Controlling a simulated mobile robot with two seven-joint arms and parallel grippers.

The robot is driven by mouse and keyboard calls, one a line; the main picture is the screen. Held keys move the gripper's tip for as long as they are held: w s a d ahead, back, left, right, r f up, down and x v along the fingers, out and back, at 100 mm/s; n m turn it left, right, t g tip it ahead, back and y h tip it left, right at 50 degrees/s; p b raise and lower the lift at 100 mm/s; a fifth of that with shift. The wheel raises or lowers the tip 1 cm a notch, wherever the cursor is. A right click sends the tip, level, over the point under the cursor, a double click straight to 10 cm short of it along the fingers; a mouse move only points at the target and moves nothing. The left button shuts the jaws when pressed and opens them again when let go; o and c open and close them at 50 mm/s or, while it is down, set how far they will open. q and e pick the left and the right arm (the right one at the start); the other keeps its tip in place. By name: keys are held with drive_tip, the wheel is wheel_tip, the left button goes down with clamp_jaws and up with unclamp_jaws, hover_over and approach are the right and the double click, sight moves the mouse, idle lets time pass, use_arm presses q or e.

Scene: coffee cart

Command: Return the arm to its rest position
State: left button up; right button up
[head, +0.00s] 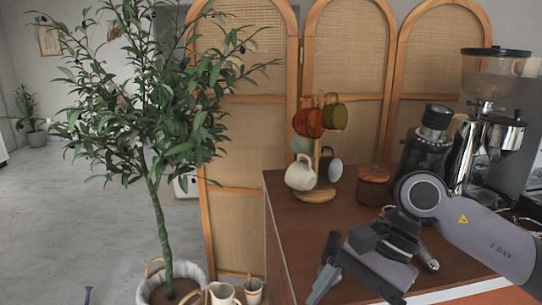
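My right arm comes in from the right edge over the brown counter (283,222). Its gripper (352,289) hangs above the front of the counter, pointing down and to the left. Its two fingers stand apart with a gap between them, and I see nothing held there. The fingertips are near the bottom edge of the picture. My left gripper is not in view.
A mug tree with several mugs, including a white one (300,173), stands on the counter's back left. A brown glass jar (373,186), a grinder (489,85) and a silver machine stand right of it. A potted tree (157,200) is on the floor at left.

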drive_tip(key=s+a+r+m+g+y, duration=0.25)
drive_tip(key=s+a+m+y, duration=0.25)
drive_tip(key=a+m+y, duration=0.5)
drive_tip(key=w+d+f+m+t+y, duration=0.1)
drive_tip(key=w+d+m+t+y, duration=0.15)
drive_tip(key=m+t, duration=0.7)
drive_tip(key=w+d+f+m+t+y, duration=0.15)
drive_tip(key=w+m+t, duration=0.25)
drive_tip(key=m+t, duration=0.55)
drive_tip(key=d+f+m+t+h+p, duration=0.15)
drive_tip(key=d+f+m+h, duration=0.4)
drive_tip(key=m, duration=0.55)
drive_tip(key=d+f+m+t+h, duration=0.2)
drive_tip(key=d+f+m+h, duration=0.1)
drive_tip(key=f+m+h, duration=0.6)
drive_tip(key=s+d+f+m+g+h, duration=0.1)
drive_tip(key=s+d+f+m+g, duration=0.2)
drive_tip(key=s+f+m, duration=0.3)
drive_tip(key=s+d+f+m+g+h, duration=0.2)
drive_tip(key=s+d+f+m+g, duration=0.1)
drive_tip(key=f, duration=0.6)
drive_tip(key=s+d+m, duration=0.1)
drive_tip(key=s+m, duration=0.1)
drive_tip(key=s, duration=0.1)
drive_tip(key=shift+d+f+m+g, duration=0.2)
drive_tip(key=shift+f+m+g, duration=0.1)
drive_tip(key=shift+f+m, duration=0.1)
